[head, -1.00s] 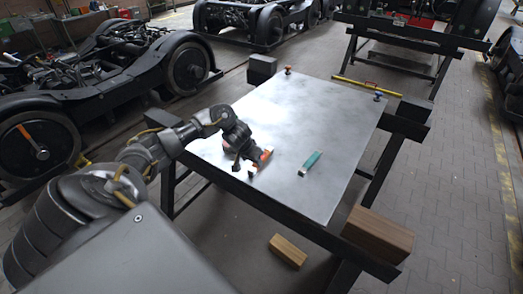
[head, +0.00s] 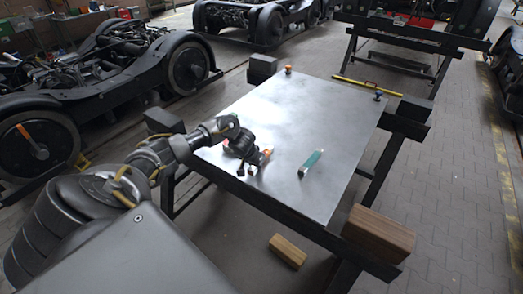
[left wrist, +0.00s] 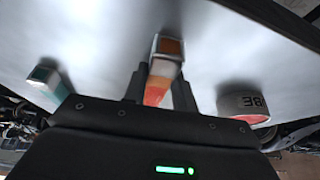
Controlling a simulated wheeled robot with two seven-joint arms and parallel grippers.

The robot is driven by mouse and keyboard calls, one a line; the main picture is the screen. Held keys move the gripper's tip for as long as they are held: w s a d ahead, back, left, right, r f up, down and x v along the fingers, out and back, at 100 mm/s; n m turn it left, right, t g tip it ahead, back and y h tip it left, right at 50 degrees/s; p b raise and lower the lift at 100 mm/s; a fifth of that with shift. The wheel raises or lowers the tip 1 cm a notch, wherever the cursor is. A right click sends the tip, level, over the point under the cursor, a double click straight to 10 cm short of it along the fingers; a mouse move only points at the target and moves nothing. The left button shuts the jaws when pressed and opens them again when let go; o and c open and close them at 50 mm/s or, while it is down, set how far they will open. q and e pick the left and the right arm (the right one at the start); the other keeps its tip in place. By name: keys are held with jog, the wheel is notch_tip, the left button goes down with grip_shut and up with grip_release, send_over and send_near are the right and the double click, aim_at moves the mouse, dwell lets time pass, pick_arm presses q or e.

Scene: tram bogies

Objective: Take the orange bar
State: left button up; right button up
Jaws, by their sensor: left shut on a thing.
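The orange bar (head: 266,154) shows as a small orange patch at my left gripper (head: 254,164), over the near left part of the metal-topped table (head: 290,110). In the left wrist view my left gripper (left wrist: 158,92) is shut on the orange bar (left wrist: 168,47). The bar stands up between the two fingers, with its grey and orange end pointing away from the palm. The gripper hides part of the bar. I cannot tell how far it is above the tabletop. My right gripper is not in view.
A teal bar (head: 312,165) lies to the right of the gripper. A round white and red thing with black lettering (left wrist: 243,104) shows in the wrist view. Orange (head: 288,70) and blue (head: 378,96) knobs stand at the far corners. Wooden blocks (head: 378,232) lie near the front.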

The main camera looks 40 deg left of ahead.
pick_arm(q)
jog(key=shift+c, duration=1.1)
jog(key=shift+r, duration=0.55)
notch_tip(320, 180, up, 2)
jog(key=shift+a+r, duration=0.1)
jog(key=shift+r, duration=0.1)
jog(key=s+a+r+b, duration=0.1)
jog(key=s+a+r, duration=0.4)
jog(key=s+r, duration=0.4)
jog(key=s, duration=0.4)
jog(key=shift+r, duration=0.25)
